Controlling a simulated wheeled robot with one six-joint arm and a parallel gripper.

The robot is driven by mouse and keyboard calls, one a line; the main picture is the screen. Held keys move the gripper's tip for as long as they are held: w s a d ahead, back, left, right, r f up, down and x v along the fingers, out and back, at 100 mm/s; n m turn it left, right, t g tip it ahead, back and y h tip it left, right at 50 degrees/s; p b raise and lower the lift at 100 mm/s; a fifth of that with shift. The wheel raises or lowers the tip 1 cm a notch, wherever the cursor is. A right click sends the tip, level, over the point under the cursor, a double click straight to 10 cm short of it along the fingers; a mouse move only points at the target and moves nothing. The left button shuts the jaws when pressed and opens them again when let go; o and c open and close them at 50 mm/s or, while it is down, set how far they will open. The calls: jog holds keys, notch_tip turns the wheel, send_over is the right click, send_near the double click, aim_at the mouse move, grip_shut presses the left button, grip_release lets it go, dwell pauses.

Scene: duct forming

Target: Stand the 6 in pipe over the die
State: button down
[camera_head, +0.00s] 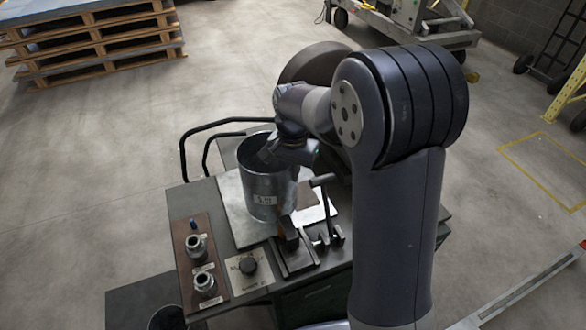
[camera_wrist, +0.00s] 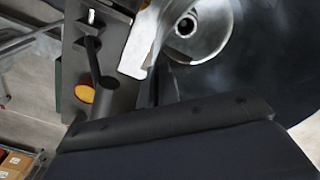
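The grey metal pipe (camera_head: 262,195), with a white label on its side, stands upright on the bench in the head view. My gripper (camera_head: 268,158) is at the pipe's open top, by the right part of the rim. Its fingertips are hidden, so I cannot tell whether they are shut on the wall. In the wrist view a pale curved metal surface and a round ringed part (camera_wrist: 187,25) show beyond the dark gripper body. I cannot tell whether that ringed part is the die. No die is clearly visible in the head view; the pipe's base hides what is inside it.
A toggle clamp (camera_head: 325,215) stands just right of the pipe. A brown board (camera_head: 188,232) with two metal fittings is at front left. A black rail (camera_head: 185,150) runs behind. Pallets (camera_head: 90,40) stand far back left.

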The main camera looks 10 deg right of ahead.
jog(key=shift+f, duration=0.3)
dwell(0.6)
jog(key=c, duration=1.6)
grip_release()
jog(key=shift+r, duration=0.1)
notch_tip(320, 180, up, 11)
jog(key=shift+f, duration=0.15)
notch_tip(320, 180, down, 10)
jog(key=shift+f, duration=0.15)
jog(key=shift+f, duration=0.15)
